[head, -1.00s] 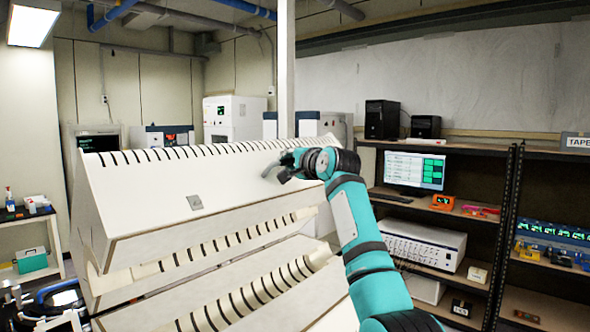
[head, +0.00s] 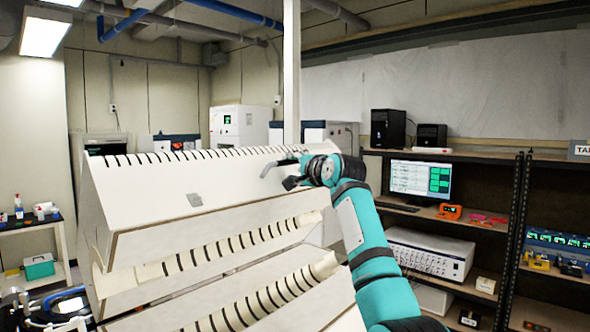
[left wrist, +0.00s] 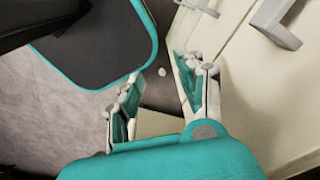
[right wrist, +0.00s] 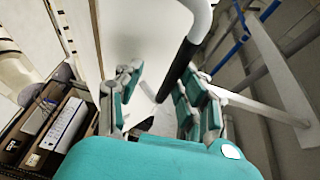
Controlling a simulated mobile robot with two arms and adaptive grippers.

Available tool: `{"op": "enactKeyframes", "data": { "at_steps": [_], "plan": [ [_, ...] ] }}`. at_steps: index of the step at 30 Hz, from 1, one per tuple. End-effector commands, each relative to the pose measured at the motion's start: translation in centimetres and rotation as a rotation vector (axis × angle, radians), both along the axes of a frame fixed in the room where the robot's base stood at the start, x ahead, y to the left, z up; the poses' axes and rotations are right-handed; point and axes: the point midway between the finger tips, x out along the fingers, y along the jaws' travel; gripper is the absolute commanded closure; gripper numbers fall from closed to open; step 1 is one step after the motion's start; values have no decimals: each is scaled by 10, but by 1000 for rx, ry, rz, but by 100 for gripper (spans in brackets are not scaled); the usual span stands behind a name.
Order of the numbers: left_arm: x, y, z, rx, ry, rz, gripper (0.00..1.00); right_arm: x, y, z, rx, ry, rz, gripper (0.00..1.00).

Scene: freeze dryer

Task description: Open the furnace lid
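The white furnace lid (head: 150,195) has black slots along its top edge and a small grey plate on its face. In the head view it stands raised, with a gap between it and the furnace body (head: 165,318). Cream slotted tube parts (head: 235,243) show in the gap. My right gripper (head: 277,175) is at the lid's right end, fingers apart. In the right wrist view my right gripper (right wrist: 160,95) is open, with a dark bar between or behind its fingers; contact is unclear. My left gripper (left wrist: 160,100) is open and empty beside a pale panel with a grey handle (left wrist: 272,25).
Shelves on the right hold a monitor (head: 420,178) and a white instrument box (head: 425,253). A side table (head: 45,228) with small items stands at the left. A white pole (head: 291,70) rises behind the furnace.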

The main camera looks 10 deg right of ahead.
Motion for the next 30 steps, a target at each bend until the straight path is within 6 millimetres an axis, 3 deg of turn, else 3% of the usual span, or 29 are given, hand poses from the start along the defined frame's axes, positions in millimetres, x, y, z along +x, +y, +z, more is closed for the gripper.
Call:
{"op": "enactKeyframes", "data": {
  "at_steps": [17,23,30],
  "plan": [
    [-1,2,0,2,1,1,62,-6,-2,-4,-2,8,2,65],
    [0,1,0,1,0,0,62,-31,-9,-2,-1,6,0,65],
    [0,0,0,0,0,0,62,-75,-20,4,0,1,0,65]
  ]
}}
